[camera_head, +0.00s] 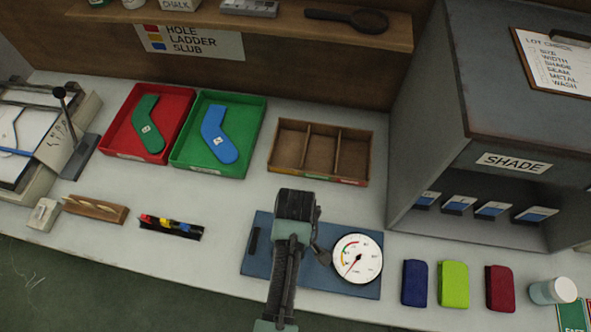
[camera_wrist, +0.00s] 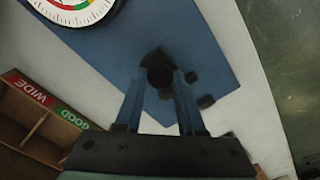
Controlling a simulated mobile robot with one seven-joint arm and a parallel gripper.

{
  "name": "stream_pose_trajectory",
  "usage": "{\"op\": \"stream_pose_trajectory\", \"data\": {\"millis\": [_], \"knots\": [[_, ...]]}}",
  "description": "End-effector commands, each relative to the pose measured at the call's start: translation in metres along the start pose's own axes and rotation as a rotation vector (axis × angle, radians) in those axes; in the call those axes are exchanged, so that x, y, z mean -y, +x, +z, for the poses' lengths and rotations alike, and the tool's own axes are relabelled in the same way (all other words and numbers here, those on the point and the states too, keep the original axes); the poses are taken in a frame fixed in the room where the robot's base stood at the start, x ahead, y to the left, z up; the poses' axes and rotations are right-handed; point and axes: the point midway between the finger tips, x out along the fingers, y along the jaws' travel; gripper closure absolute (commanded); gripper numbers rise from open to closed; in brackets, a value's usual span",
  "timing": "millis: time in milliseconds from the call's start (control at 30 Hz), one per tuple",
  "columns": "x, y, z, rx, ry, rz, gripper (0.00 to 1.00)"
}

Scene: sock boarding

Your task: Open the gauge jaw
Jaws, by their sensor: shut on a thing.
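The gauge has a white round dial (camera_head: 357,258) with coloured bands, fixed on a blue base plate (camera_head: 335,286). The dial also shows at the top left of the wrist view (camera_wrist: 72,8). My gripper (camera_wrist: 158,84) is over the plate, left of the dial in the head view, its two blue fingers pointing down at it. It is shut on the gauge's black jaw part (camera_wrist: 158,60), which sits between the fingertips. Another black block (camera_head: 254,240) lies at the plate's left end. In the head view my arm hides the fingertips and the grasped part.
A wooden three-compartment tray (camera_head: 274,150) stands behind the gauge. Red (camera_head: 112,148) and green (camera_head: 259,112) trays hold socks at left. Blue (camera_head: 414,283), lime (camera_head: 453,285) and dark red (camera_head: 499,288) blocks stand right of the plate. The grey SHADE cabinet (camera_head: 455,150) rises at right.

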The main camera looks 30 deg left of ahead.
Motion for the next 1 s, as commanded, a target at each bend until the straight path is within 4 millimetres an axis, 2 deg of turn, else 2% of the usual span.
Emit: {"op": "stream_pose_trajectory", "data": {"millis": [733,1000], "knots": [[-0.001,-0.001,0.001,0.000,0.000,-0.001,1.00],[-0.035,-0.003,0.034,0.001,0.008,0.001,1.00]]}}
